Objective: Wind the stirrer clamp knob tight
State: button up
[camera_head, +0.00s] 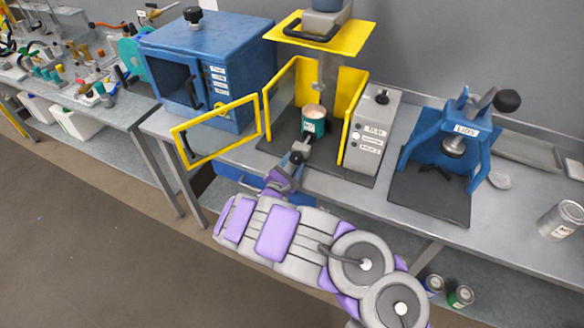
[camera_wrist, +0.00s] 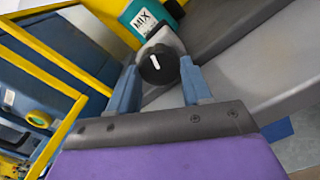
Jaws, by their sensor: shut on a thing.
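The stirrer clamp knob (camera_wrist: 158,66) is black with a white mark line, in the wrist view. It sits on a grey clamp block (camera_wrist: 160,40) in front of a teal can (camera_wrist: 150,18) labelled MIX. My gripper (camera_wrist: 159,80) has a blue finger on each side of the knob and is shut on it. In the head view my gripper (camera_head: 297,157) reaches in from the front, and the knob is hard to make out there. The teal can (camera_head: 314,122) stands upright under the stirrer (camera_head: 326,75), its top open with pale contents.
A yellow guard frame (camera_head: 216,132) stands open left of the can, with a yellow panel (camera_head: 355,108) on its right. A grey control box (camera_head: 372,135) is beside that. A blue oven (camera_head: 205,65) stands left and a blue lid press (camera_head: 445,150) right.

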jog(key=shift+m+b, duration=0.5)
jog(key=shift+m, duration=0.5)
jog(key=o, duration=1)
jog(key=shift+o, duration=0.2)
jog(key=shift+f, duration=0.1)
jog(key=shift+s, duration=0.15)
jog(key=p+v, duration=1.1)
jog(key=v, duration=0.6)
jog(key=shift+a, duration=0.2)
